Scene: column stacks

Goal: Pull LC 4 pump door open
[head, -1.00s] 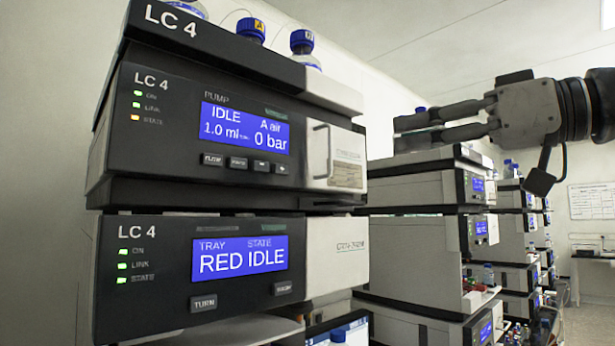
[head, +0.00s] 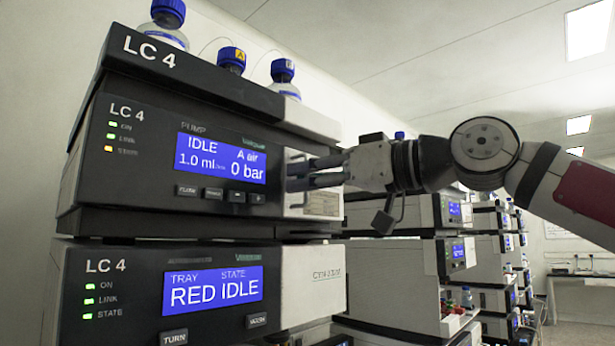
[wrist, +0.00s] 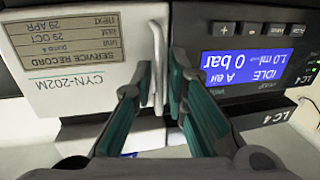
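The LC 4 pump module (head: 135,150) has a pale door (head: 318,205) at the right of its front, and the door looks shut. In the wrist view the door (wrist: 85,85) shows upside down with a service record label. A thin upright handle (wrist: 158,62) stands at the door's edge beside the display. My gripper (head: 292,177) reaches in from the right at the door's front. In the wrist view my gripper (wrist: 160,72) is open, one finger on each side of the handle, with a gap visible. In the head view the fingers hide most of the handle.
The LC 4 tray module (head: 160,300) sits directly below the pump. Blue-capped bottles (head: 232,62) stand on top of the stack. More instrument stacks (head: 475,250) stand behind, below my arm.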

